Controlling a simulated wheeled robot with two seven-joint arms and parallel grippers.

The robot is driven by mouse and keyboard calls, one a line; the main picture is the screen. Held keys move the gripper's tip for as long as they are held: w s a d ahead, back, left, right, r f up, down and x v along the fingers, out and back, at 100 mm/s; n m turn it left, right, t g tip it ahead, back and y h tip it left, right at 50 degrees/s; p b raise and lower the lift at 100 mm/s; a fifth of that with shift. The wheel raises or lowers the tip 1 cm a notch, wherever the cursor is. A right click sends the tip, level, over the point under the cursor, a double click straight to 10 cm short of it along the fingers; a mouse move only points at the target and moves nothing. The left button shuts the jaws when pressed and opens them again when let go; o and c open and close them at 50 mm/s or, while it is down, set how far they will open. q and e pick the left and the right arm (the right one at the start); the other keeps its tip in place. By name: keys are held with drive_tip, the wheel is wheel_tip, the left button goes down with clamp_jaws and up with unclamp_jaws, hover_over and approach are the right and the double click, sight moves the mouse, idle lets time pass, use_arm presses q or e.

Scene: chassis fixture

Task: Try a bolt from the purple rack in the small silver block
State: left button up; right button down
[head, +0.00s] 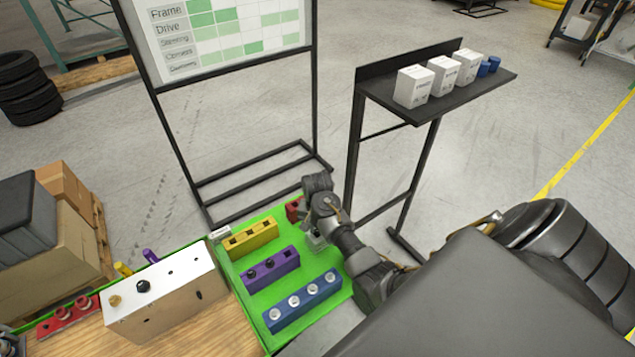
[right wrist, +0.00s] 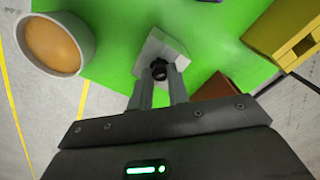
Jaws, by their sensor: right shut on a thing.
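The purple rack (head: 272,271) lies on the green mat, with dark bolt heads in its nearer holes and an open-looking hole at its far end. My right gripper (head: 316,229) is beyond it, over the small silver block (head: 314,243), which it largely hides in the head view. In the right wrist view the gripper (right wrist: 160,86) is shut on a black bolt (right wrist: 158,68), right over the silver block (right wrist: 168,45). I cannot tell whether the bolt is seated or just above. A dark part at the lower left edge may be my left gripper; its jaws are unclear.
A bowl with orange contents (right wrist: 55,42) shows in the wrist view.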

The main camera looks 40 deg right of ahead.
sight(317, 231)
drive_tip(key=shift+f, duration=0.1)
drive_tip(key=c, duration=1.3)
unclamp_jaws()
wheel_tip(317, 231, up, 3)
drive_tip(key=shift+r+p, duration=0.15)
drive_tip(key=shift+p, duration=1.1)
drive_tip(key=shift+r, duration=1.4)
